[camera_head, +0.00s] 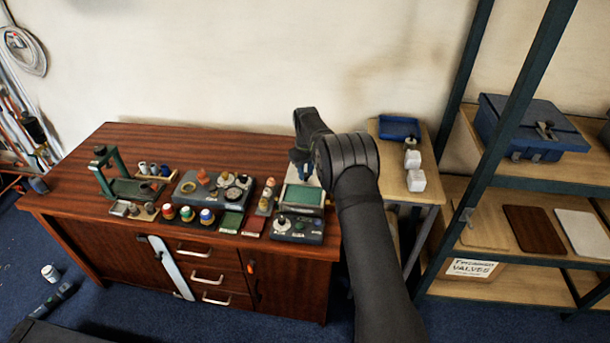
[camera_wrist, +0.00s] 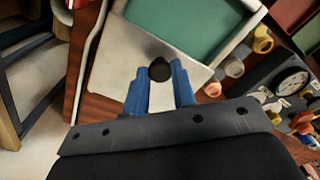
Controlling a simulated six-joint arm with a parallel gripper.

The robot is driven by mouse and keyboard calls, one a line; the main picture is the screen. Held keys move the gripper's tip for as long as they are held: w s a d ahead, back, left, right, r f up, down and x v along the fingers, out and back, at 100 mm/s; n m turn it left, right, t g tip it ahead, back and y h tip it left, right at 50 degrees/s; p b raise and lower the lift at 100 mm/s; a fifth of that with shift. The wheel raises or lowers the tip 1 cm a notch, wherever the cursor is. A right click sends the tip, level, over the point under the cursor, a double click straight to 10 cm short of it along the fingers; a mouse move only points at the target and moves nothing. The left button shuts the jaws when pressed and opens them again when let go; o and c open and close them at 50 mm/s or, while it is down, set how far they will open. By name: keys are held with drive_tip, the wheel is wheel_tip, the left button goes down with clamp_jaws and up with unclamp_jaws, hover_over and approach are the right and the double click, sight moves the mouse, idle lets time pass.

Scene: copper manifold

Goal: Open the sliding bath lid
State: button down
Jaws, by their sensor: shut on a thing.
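The bath lid (camera_wrist: 115,62) is a pale flat plate with a small black knob (camera_wrist: 159,69). My gripper (camera_wrist: 160,78), with two blue fingers, is shut on this knob. Beyond the lid, the bath's green inside (camera_wrist: 185,25) shows within a pale rim. In the head view, the bath (camera_head: 303,197) stands at the right end of the wooden bench, its green area showing in front of my gripper (camera_head: 299,170). My wrist and arm hide part of the lid there.
A grey control box (camera_head: 298,228) stands in front of the bath. Several bottles, jars and a green-framed stand (camera_head: 104,165) crowd the bench (camera_head: 130,140) to the left. A side table (camera_head: 392,187) with a blue tray (camera_head: 399,128) and shelving stand at the right.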

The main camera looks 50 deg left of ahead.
drive_tip(key=c, duration=1.2)
unclamp_jaws()
wheel_tip(320, 180, up, 17)
drive_tip(key=shift+r, duration=0.2)
wheel_tip(320, 180, down, 18)
drive_tip(key=shift+r, duration=0.25)
drive_tip(key=shift+r, duration=0.1)
